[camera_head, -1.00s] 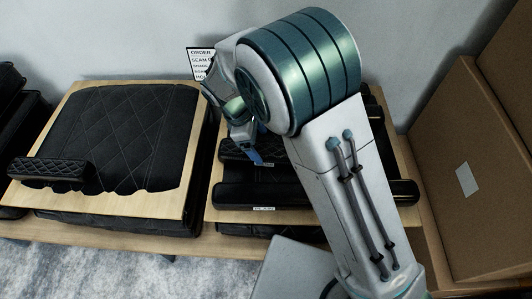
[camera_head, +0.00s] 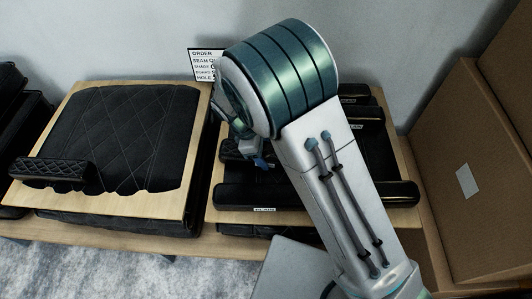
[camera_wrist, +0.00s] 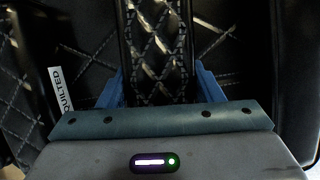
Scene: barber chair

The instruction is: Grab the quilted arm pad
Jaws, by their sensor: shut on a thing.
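In the wrist view, my gripper (camera_wrist: 161,70) has its blue fingers on both sides of a narrow black quilted arm pad (camera_wrist: 155,42) with pale diamond stitching, and is shut on it. A white label reading "QUILTED" lies to the left of the fingers. In the head view, my gripper (camera_head: 258,160) is low over the right wooden board, and my arm hides much of it and the pad in it.
The right board (camera_head: 212,190) carries several black pads, including a smooth one (camera_head: 240,195) in front. At left, a quilted cushion (camera_head: 120,130) on a board bears another quilted pad (camera_head: 50,172). An order card (camera_head: 204,64) stands behind. Cardboard boxes (camera_head: 465,225) bound the right.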

